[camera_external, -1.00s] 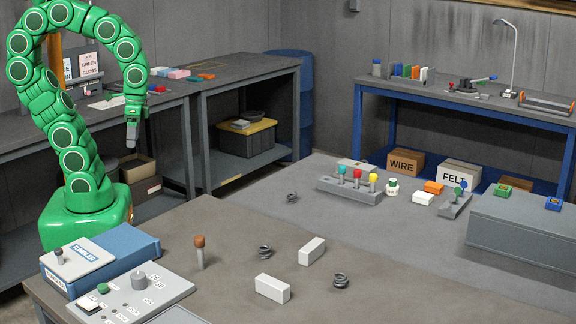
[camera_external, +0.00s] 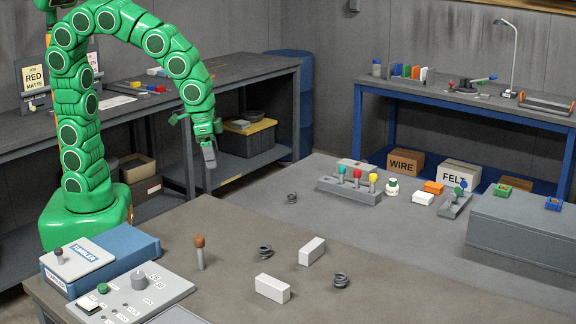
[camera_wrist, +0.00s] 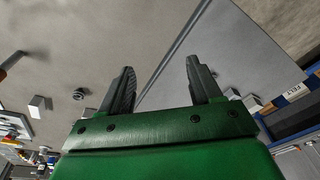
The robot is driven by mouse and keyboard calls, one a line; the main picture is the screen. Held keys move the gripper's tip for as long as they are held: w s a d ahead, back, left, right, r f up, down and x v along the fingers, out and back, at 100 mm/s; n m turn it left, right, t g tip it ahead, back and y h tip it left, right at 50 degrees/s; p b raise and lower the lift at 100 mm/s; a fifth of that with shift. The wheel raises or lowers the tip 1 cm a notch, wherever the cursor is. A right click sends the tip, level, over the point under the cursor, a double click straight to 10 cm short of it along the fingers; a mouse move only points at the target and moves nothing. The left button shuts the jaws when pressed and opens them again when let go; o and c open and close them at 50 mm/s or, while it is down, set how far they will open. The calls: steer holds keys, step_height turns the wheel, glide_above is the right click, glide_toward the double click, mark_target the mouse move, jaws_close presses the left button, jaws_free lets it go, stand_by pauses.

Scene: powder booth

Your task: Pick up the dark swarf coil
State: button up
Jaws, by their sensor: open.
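Several small wire-like coils lie on the grey table: a dark coil (camera_external: 341,280) at the front, another dark coil (camera_external: 265,251) left of it, and a smaller, greyer coil (camera_external: 292,198) farther back. The front one looks darkest, but the shades are close. My gripper (camera_external: 209,158) hangs in the air beyond the table's back left edge, well away from all coils. In the wrist view its two fingers (camera_wrist: 160,68) are spread with nothing between them. One coil (camera_wrist: 78,94) shows left of the fingers there; I cannot tell which it is.
Two white blocks (camera_external: 272,288) (camera_external: 312,251) lie near the front coils. A brown-topped peg (camera_external: 200,254) stands to their left. A grey rack with coloured pegs (camera_external: 350,189) and a long grey box (camera_external: 525,225) are farther right. The table between is mostly clear.

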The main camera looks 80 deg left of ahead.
steer(key=w+d+f+m+t, duration=0.1)
steer(key=w+d+f, duration=0.15)
steer(key=d, duration=0.45)
steer(key=w+d+f+t, duration=0.1)
steer(key=w+d, duration=0.3)
steer(key=d, duration=0.3)
steer(key=m+h, duration=0.1)
steer(key=h, duration=0.1)
glide_toward(263, 245)
steer(key=f, duration=0.2)
steer(key=shift+w+d+x, duration=0.1)
steer(key=shift+x, duration=1.8)
steer(key=shift+w+d+x, duration=0.1)
steer(key=shift+w+x, duration=0.05)
steer(key=shift+x, duration=1.8)
steer(key=shift+r+t, duration=0.15)
steer(key=shift+t, duration=0.15)
steer(key=c, duration=1.1)
